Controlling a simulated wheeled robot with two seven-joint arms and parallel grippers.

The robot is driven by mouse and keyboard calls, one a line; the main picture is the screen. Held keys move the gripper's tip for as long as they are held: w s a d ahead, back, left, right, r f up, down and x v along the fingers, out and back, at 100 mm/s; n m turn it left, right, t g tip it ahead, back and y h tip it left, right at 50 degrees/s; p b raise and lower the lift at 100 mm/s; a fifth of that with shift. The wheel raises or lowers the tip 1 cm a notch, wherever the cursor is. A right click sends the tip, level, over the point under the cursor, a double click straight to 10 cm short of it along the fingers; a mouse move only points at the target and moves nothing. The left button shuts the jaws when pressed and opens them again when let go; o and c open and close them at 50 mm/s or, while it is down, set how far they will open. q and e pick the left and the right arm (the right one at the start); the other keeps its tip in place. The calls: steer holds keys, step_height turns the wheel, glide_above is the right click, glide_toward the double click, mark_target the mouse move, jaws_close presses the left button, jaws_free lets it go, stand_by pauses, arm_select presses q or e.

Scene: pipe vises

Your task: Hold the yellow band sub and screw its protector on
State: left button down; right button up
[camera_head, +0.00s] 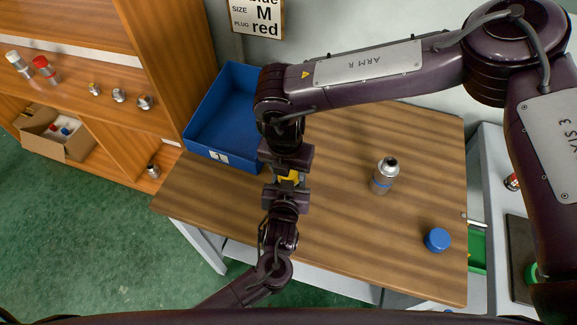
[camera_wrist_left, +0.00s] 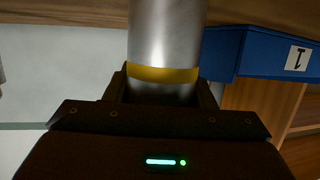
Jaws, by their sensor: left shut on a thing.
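The yellow band sub (camera_wrist_left: 163,40) is a grey metal cylinder with a yellow band in the left wrist view. My left gripper (camera_wrist_left: 162,90) is shut around it just at and below the band; its upper end is out of frame. In the head view, my left gripper (camera_head: 287,192) and my right gripper (camera_head: 287,160) face each other closely over the table's left part. A small yellow patch (camera_head: 290,177) shows between them; I cannot tell whether it is the protector or the band. The right fingers are mostly hidden, so I cannot tell their hold.
A blue bin (camera_head: 228,115) stands at the table's back left. A shelf (camera_head: 100,110) holds several fittings at left.

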steer(key=shift+s+a+f+m, duration=0.1)
steer(key=shift+s+a+m, duration=0.15)
steer(key=shift+m, duration=0.45)
steer(key=o, duration=1.3)
steer(key=shift+w, duration=0.15)
steer(key=shift+d, duration=0.1)
steer(key=shift+w+r, duration=0.1)
steer(key=shift+r, duration=2.25)
steer(key=shift+c, duration=0.3)
